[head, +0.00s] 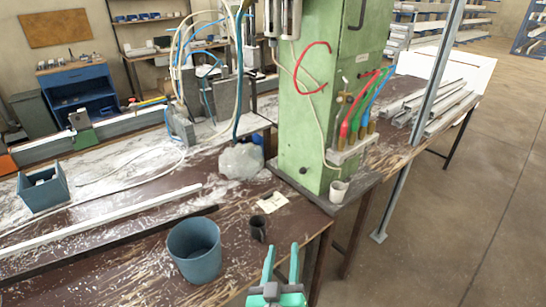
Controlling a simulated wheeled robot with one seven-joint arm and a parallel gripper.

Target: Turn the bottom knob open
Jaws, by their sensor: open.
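My gripper (281,250) shows at the bottom of the head view, its two teal fingers apart with nothing between them. It is in front of the bench corner, below and left of the green cabinet (305,125). Small fittings (343,97) sit one above another on the cabinet's right face, above several brass hose ends (356,130). They are too small for me to tell which is the bottom knob or how it is turned. My gripper is well apart from them.
A blue-grey bucket (194,250), a dark cup (258,228) and a paper card (272,202) are on the bench near my gripper. A white cup (338,190) stands at the cabinet's foot. A grey metal post (425,110) rises on the right. Red, green and blue hoses loop by the fittings.

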